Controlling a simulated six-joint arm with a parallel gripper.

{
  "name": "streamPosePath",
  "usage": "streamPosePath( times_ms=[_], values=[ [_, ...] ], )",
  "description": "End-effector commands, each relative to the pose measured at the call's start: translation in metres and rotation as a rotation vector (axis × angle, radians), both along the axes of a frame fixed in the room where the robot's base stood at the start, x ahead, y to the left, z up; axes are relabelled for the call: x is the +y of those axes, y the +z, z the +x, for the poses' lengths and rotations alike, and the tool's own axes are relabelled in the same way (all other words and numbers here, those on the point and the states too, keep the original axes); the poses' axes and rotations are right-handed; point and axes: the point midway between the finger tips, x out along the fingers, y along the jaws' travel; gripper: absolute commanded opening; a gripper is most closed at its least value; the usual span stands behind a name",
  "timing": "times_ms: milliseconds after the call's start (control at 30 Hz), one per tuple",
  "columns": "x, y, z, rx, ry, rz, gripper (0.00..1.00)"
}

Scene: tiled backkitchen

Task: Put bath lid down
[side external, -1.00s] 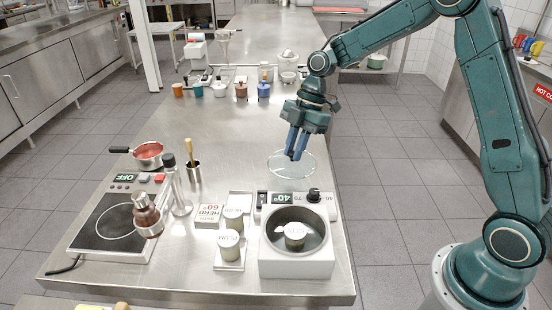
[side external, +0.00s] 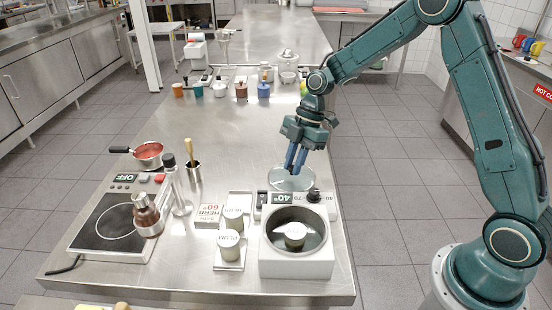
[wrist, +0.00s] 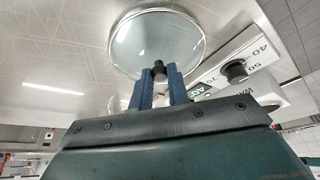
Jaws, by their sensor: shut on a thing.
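The bath lid (side external: 281,183) is a round, clear glass disc with a pale rim. It is just behind the bath's control panel in the side view. In the wrist view the lid (wrist: 128,45) fills the top middle, its small dark knob between my fingertips. My gripper (side external: 295,167), with blue fingers, points down and is shut on this knob; the fingers also show in the wrist view (wrist: 160,75). I cannot tell whether the lid touches the table. The white water bath (side external: 296,268) stands open at the front right, with a pale-topped container inside.
The bath's panel (side external: 323,208) with a black knob is close in front of the lid. Labelled tubs (side external: 229,243) stand left of the bath. A metal pot with a brush (side external: 194,171), a hotplate (side external: 112,226) and a bottle (side external: 148,215) are further left. The table behind the lid is clear.

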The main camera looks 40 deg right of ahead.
Motion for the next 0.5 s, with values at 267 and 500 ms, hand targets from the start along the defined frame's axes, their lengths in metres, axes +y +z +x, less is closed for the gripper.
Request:
streamPosePath(
  times_ms=[267,500],
  values=[
    [0.0000,-0.0024,-0.0001,0.001,0.000,0.000,0.39],
    [0.0000,-0.0021,0.0000,0.000,0.000,0.000,0.39]
  ],
)
